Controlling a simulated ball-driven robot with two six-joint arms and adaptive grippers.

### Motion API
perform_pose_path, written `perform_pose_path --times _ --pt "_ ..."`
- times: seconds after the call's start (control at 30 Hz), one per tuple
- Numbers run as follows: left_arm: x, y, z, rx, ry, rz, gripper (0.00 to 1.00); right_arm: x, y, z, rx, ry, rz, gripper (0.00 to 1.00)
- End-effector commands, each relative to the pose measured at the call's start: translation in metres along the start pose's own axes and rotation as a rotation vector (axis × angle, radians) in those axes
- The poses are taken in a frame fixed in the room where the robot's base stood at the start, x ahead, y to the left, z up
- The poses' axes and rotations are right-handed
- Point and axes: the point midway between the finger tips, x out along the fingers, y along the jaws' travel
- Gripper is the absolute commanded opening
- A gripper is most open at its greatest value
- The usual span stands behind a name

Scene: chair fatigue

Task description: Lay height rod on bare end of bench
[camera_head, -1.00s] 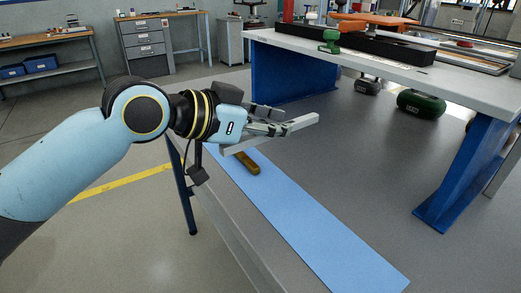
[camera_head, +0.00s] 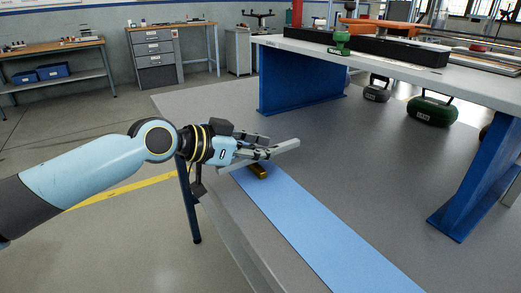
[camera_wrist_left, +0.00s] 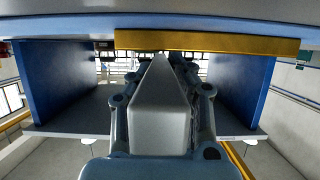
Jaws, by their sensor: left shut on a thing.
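A pale grey square-section bar (camera_head: 287,147), which I take to be the height rod, is held in my left gripper (camera_head: 262,148). The gripper is shut on it, and the bar sticks out past the fingers on the right. In the left wrist view the bar (camera_wrist_left: 158,110) points away from me between the fingers. The grey bench (camera_head: 232,225) lies below, with a long blue mat (camera_head: 310,235) on it. A brass-coloured block (camera_head: 258,172) lies on the mat's far end, just below the bar. The gap between bar and bench is hard to judge. My right gripper is out of view.
Bare grey surface shows around the mat.

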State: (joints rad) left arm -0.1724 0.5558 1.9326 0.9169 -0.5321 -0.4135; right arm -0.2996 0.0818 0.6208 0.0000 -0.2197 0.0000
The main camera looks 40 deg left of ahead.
Motion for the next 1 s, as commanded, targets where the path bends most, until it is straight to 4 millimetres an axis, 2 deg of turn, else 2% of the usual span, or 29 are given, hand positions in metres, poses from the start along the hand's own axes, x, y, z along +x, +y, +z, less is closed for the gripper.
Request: perform_pose_path --times 0.3,0.33,0.5,0.87,0.93,1.0 --pt "0.004 0.0 0.009 0.0 0.0 0.0 0.0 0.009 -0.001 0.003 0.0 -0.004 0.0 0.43" --pt "0.004 0.0 0.009 0.0 0.0 0.0 0.17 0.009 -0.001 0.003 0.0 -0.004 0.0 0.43" --pt "0.003 0.0 0.008 0.0 0.0 0.0 0.39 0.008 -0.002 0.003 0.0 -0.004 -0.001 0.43" --pt "0.001 0.0 0.002 0.0 0.0 0.0 0.39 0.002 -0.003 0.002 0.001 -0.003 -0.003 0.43" --pt "-0.004 0.0 -0.004 0.001 -0.001 0.0 0.39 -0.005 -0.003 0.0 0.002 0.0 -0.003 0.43" --pt "-0.018 -0.001 0.0 0.007 -0.007 -0.001 0.39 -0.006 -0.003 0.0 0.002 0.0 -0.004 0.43"
